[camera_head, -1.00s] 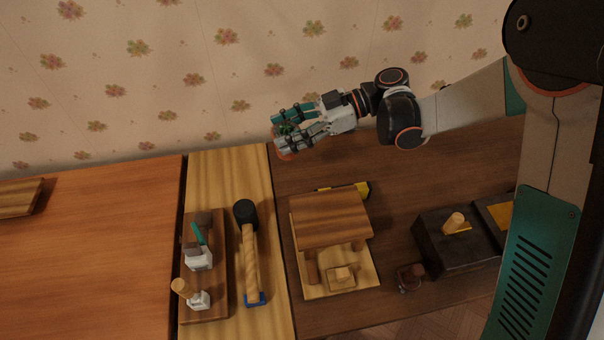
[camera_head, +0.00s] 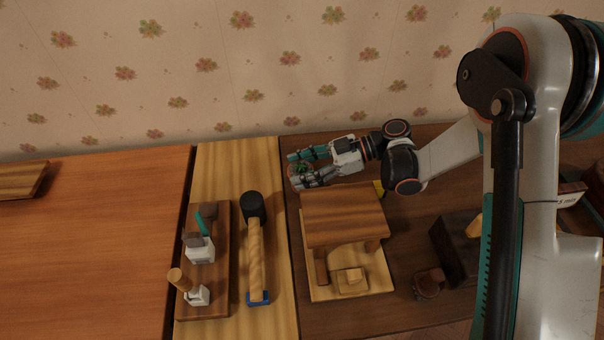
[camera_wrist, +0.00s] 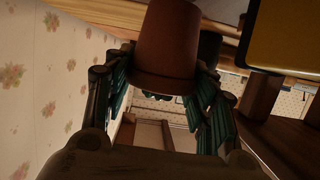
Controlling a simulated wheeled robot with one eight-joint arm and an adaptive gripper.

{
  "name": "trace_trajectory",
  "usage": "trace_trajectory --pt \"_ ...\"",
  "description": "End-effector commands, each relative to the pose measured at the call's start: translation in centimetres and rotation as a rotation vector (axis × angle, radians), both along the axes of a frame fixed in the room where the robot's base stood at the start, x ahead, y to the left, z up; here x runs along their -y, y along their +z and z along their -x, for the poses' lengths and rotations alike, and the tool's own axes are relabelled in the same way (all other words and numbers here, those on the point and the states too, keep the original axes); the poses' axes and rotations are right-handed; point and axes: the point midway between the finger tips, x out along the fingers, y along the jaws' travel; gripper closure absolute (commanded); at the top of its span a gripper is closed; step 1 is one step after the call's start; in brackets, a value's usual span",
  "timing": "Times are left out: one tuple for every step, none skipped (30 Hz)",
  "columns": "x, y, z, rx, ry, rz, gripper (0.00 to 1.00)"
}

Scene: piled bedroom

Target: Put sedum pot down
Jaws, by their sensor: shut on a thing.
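The sedum pot is a terracotta pot (camera_wrist: 166,48) held between the fingers of my gripper in the wrist view. In the head view my gripper (camera_head: 300,168) is shut on the pot, with a little green plant (camera_head: 303,167) and a reddish rim showing between the fingers. The gripper is near the wall, over the back left part of the dark brown tabletop (camera_head: 310,142), just behind the small wooden table model. I cannot tell whether the pot touches the tabletop. Most of the pot is hidden by the fingers in the head view.
A wooden table model (camera_head: 344,212) on a light board stands in front of my gripper. A mallet (camera_head: 255,245) and a tray (camera_head: 222,300) of small items lie on the light plank to the left. A dark box (camera_head: 456,250) and small reddish cup (camera_head: 428,284) stand right.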

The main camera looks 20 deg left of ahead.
Motion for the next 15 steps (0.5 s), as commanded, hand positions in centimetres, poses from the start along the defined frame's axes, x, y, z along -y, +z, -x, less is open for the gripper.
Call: trace_trajectory --pt "-0.01 -0.75 -0.02 0.0 0.0 -0.001 0.76" --pt "-0.01 -0.88 -0.02 0.0 0.0 -0.001 0.76" --pt "-0.01 -0.91 -0.01 0.0 0.0 -0.001 0.76" --pt "-0.01 -0.87 0.0 0.0 0.0 -0.001 0.76" --pt "0.0 -0.82 0.01 0.0 0.0 -0.001 0.76" --pt "-0.01 -0.78 0.01 0.0 0.0 -0.001 0.76" --pt "0.0 -0.77 0.01 0.0 0.0 -0.001 0.76" --pt "0.0 -0.77 0.01 0.0 0.0 -0.001 0.76" --pt "-0.01 -0.78 0.01 0.0 0.0 -0.001 0.76" --pt "0.0 -0.83 0.01 0.0 0.0 -0.001 0.76" --pt "0.0 -0.92 0.0 0.0 0.0 -0.001 0.76" --pt "-0.01 -1.08 0.0 0.0 0.0 -0.001 0.76" --pt "0.0 -1.18 0.0 0.0 0.0 -0.001 0.76" --pt "0.0 -1.09 0.0 0.0 0.0 0.0 0.42" --pt "0.0 -1.05 0.0 0.0 0.0 0.0 0.33"
